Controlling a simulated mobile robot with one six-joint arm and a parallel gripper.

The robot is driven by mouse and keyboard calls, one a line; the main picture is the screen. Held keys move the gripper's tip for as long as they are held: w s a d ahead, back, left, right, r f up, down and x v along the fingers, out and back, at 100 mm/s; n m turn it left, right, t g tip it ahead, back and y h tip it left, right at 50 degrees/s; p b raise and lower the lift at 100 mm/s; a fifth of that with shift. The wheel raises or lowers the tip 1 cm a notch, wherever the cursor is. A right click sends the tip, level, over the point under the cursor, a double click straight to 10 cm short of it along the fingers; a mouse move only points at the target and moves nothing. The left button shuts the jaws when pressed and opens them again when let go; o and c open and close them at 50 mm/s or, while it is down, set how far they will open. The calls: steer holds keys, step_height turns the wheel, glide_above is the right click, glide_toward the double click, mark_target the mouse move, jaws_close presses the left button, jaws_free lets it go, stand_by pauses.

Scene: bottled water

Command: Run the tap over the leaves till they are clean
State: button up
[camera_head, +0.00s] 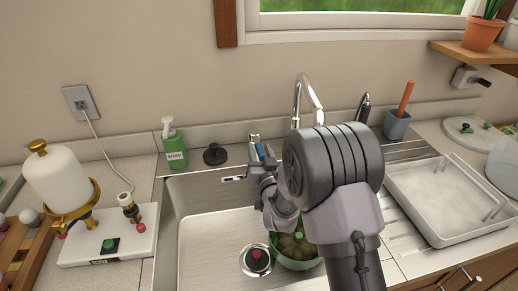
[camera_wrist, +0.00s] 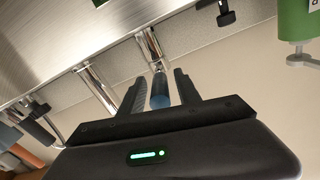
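The chrome tap (camera_head: 303,92) stands behind the sink, its curved spout partly hidden by my arm; it also shows in the wrist view (camera_wrist: 97,88). Beside it is a chrome lever (camera_head: 254,138) with a blue end (camera_wrist: 160,92). My gripper (camera_wrist: 160,80) is open, with one finger on each side of the blue end; a gap shows at the right finger. A green bowl (camera_head: 285,262) sits in the sink under my arm, holding brownish-green leaves (camera_head: 293,246), partly hidden. I see no running water.
The sink (camera_head: 205,235) has a drain with a red-topped plug (camera_head: 257,260). A green soap bottle (camera_head: 175,148) and black knob (camera_head: 215,154) stand behind it. A white tray (camera_head: 440,205) and brush cup (camera_head: 397,124) are right; a white dispenser (camera_head: 62,182) is left.

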steer(key=shift+w+a, duration=0.15)
steer(key=shift+w, duration=0.55)
steer(key=shift+c, duration=0.2)
jaws_close()
stand_by(0.7)
